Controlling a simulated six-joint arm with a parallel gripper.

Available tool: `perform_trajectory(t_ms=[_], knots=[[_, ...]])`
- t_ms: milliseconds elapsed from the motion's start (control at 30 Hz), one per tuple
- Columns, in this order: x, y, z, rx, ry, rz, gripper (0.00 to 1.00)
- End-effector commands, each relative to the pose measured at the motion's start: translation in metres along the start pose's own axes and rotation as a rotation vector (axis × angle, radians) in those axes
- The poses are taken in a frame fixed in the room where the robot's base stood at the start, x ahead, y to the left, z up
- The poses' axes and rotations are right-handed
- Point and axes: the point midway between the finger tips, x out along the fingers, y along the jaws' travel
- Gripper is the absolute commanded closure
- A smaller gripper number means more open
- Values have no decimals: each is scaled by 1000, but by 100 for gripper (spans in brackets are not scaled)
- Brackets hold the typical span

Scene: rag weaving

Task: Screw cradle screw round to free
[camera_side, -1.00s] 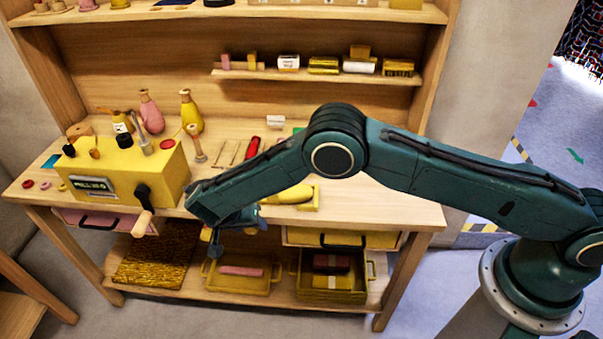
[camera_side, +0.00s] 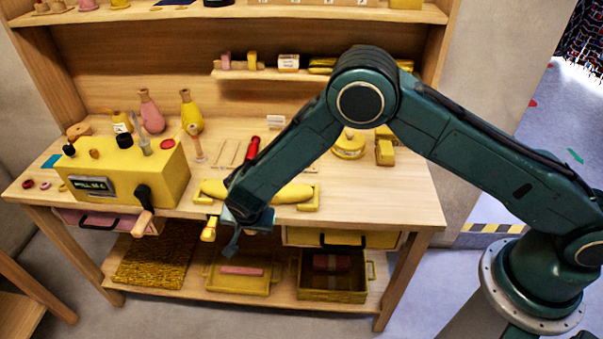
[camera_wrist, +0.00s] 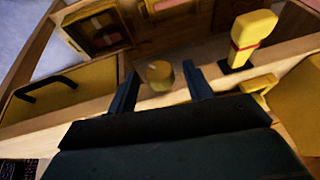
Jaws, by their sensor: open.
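A small round yellow knob (camera_wrist: 159,73), which looks like the cradle screw, shows between my fingertips in the wrist view, beyond the bench edge. My gripper (camera_wrist: 158,88) is open, one finger on each side of the knob in the picture; I cannot tell whether it touches. In the side view my gripper (camera_side: 236,236) is at the bench's front edge, and the knob is hidden there. Behind it, a yellow roll (camera_side: 290,193) lies in a yellow cradle (camera_side: 311,206) on the bench.
A yellow handle with a red band (camera_wrist: 252,30) stands close right of my fingers; it also shows left of my gripper in the side view (camera_side: 209,230). A yellow drawer (camera_wrist: 62,90) is at left. A yellow machine (camera_side: 125,178) with a crank stands on the bench.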

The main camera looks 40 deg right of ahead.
Motion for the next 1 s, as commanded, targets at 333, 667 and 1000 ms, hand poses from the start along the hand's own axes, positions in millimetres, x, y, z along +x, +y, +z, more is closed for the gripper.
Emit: perform_trajectory(t_ms=[333,667,1000], knots=[[-44,0,0,8,-1,-21,49],[-90,1,0,7,-1,-20,49],[-138,2,0,7,-1,-20,49]])
